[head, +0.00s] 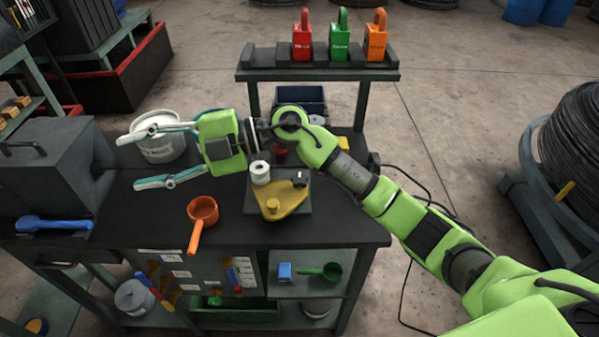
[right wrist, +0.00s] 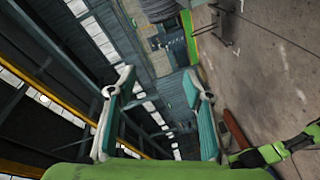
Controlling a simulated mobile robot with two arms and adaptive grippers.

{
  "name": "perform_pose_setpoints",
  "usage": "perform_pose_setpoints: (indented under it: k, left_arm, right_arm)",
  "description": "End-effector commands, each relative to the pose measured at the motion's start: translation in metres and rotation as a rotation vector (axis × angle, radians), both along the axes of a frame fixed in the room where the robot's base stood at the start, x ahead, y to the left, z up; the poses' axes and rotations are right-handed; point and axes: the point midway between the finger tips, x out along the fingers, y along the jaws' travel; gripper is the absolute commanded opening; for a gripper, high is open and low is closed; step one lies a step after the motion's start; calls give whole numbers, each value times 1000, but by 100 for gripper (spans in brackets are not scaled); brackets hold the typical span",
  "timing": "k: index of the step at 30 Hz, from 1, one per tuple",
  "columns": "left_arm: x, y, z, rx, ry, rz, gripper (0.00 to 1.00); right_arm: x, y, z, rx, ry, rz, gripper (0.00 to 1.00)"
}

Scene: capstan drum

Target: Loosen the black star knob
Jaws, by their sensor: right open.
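A yellow capstan fixture (head: 285,207) sits on a dark plate on the workbench. It carries a white drum (head: 260,173) at its back left and a yellow knob at its front. A small black part (head: 300,178) at its right looks like the black star knob; its star shape is too small to make out. My right gripper (head: 127,163) is above the bench, left of and apart from the fixture. Its fingers point left, spread wide with nothing between them. In the right wrist view the open fingers (right wrist: 158,84) show, but no knob. My left gripper is in neither view.
A white bucket (head: 160,147) stands behind the fingers. An orange ladle (head: 202,212) lies left of the fixture, and a grey box (head: 45,165) at far left. A shelf (head: 270,75) holding padlocks rises behind. The bench's front right is clear.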

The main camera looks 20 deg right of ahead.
Motion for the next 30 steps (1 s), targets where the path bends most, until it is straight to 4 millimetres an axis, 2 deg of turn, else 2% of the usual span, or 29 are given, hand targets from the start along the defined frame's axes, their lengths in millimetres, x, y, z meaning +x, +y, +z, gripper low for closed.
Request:
perform_pose_setpoints:
  k: [2,4,6,8,12,15,18,21,23,26,30]
  left_arm:
    - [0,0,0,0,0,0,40]
    - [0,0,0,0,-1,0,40]
    - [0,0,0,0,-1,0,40]
    - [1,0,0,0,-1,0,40]
    - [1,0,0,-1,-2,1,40]
    - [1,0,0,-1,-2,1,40]
    - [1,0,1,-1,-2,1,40]
    - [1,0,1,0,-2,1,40]
    - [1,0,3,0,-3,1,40]
    - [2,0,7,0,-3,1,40]
    - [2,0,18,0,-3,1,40]
  right_arm:
    - [8,-14,-29,-226,-3,47,47]
    - [18,-39,-55,-434,18,62,47]
    - [32,-74,-75,-643,54,45,47]
    - [44,-110,-85,-814,97,10,47]
    - [65,-198,-83,-1143,215,-122,47]
    - [71,-246,-70,-1302,294,-219,47]
    - [72,-277,-59,-1396,351,-288,47]
    - [71,-292,-54,-1441,381,-323,47]
    - [71,-296,-56,-1450,388,-329,47]
    - [70,-296,-67,-1452,391,-327,47]
    - [69,-296,-91,-1451,392,-324,47]
